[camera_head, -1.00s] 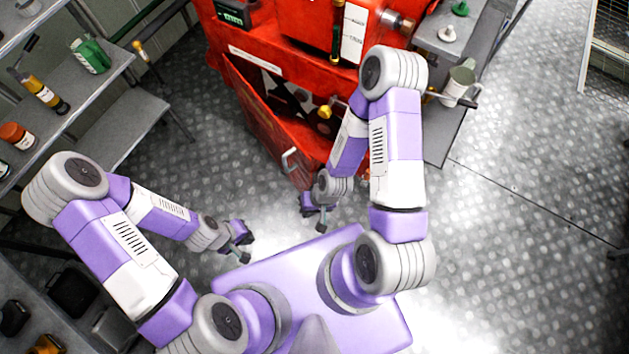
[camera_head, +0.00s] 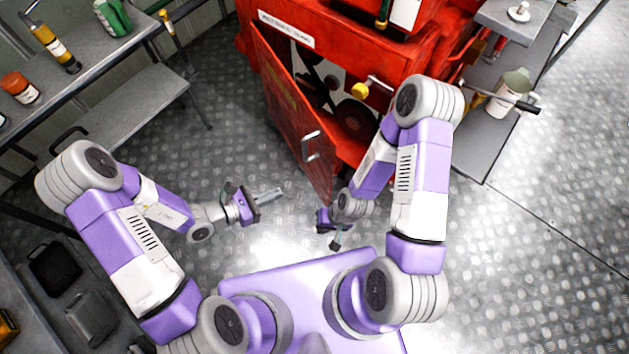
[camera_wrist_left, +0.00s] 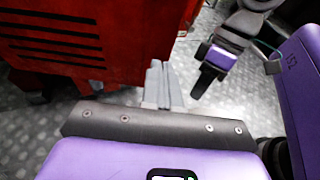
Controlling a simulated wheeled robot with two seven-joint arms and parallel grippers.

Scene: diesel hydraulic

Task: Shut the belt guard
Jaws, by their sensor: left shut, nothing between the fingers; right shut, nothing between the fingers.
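The red belt guard door (camera_head: 291,108) stands swung open from the red machine in the head view, with a silver handle (camera_head: 312,146) near its free edge. Behind it the dark pulleys (camera_head: 350,115) of the belt drive show. My left gripper (camera_head: 279,194) is shut and empty, left of the door's free edge and apart from it. In the left wrist view its closed fingers (camera_wrist_left: 164,85) are beside a red slotted panel (camera_wrist_left: 95,40). My right gripper (camera_head: 335,240) is shut and empty, pointing down below the door's free end.
A grey shelf (camera_head: 120,115) with bottles stands at the left. A grey side table (camera_head: 490,140) with a pale jug (camera_head: 507,92) stands right of the machine. Metal floor lies clear between shelf and door.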

